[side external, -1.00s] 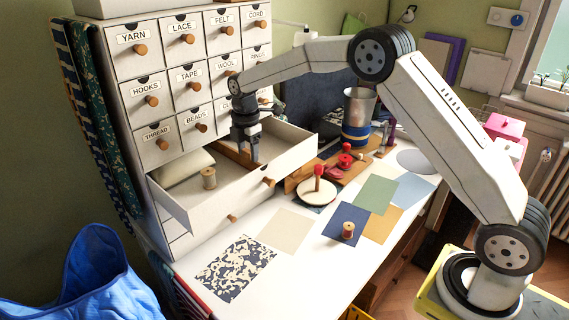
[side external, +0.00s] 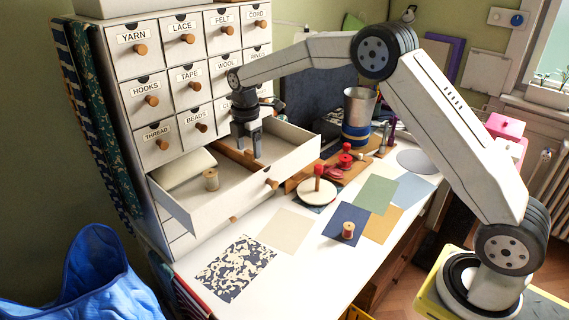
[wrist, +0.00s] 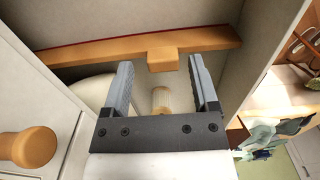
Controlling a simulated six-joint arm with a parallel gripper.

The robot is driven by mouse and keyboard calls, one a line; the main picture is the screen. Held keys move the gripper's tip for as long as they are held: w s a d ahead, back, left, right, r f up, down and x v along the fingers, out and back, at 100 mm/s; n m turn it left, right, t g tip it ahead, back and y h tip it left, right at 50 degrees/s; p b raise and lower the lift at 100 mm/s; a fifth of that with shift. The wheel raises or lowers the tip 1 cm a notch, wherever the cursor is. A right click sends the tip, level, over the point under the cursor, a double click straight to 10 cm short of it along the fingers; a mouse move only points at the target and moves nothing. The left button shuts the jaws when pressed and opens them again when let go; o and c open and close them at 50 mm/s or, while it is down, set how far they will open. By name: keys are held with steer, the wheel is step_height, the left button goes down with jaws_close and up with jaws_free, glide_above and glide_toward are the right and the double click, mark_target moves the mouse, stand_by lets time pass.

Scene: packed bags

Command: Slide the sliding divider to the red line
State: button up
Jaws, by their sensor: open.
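The sliding divider is a brown wooden bar (wrist: 100,53) with a block-like tab (wrist: 162,58), set across the inside of an open white drawer (side external: 280,163). It also shows in the side view (side external: 232,154), partly hidden by my gripper. The red line (wrist: 110,43) is a thin stripe beside the bar's far edge in the wrist view, close to it. My gripper (side external: 249,153) points down into the drawer with its fingers open. In the wrist view its fingertips (wrist: 160,62) are on either side of the tab, with gaps; nothing is held.
A thread spool (side external: 211,180) and a pale cushion (side external: 186,167) are in the drawer's left part. The drawer walls surround my fingers. Closed labelled drawers (side external: 190,80) rise behind.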

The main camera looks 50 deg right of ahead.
steer(key=shift+r, duration=1.6)
steer(key=shift+r, duration=0.15)
step_height(320, 180, up, 8)
steer(key=shift+f, duration=0.2)
steer(key=shift+f, duration=0.1)
steer(key=s+f+m+t, duration=0.1)
steer(key=s+f+m, duration=0.3)
steer(key=s, duration=0.5)
steer(key=s+f+m, duration=0.5)
steer(key=s+m, duration=0.3)
steer(key=s, duration=0.2)
steer(key=s+a+f+m+t, duration=0.1)
steer(key=s+f+m, duration=0.4)
steer(key=s, duration=0.4)
steer(key=shift+s+f+m+t, duration=0.15)
steer(key=shift+s+m+t, duration=0.15)
steer(key=shift+s+m, duration=0.15)
steer(key=shift+w, duration=0.1)
stand_by(0.3)
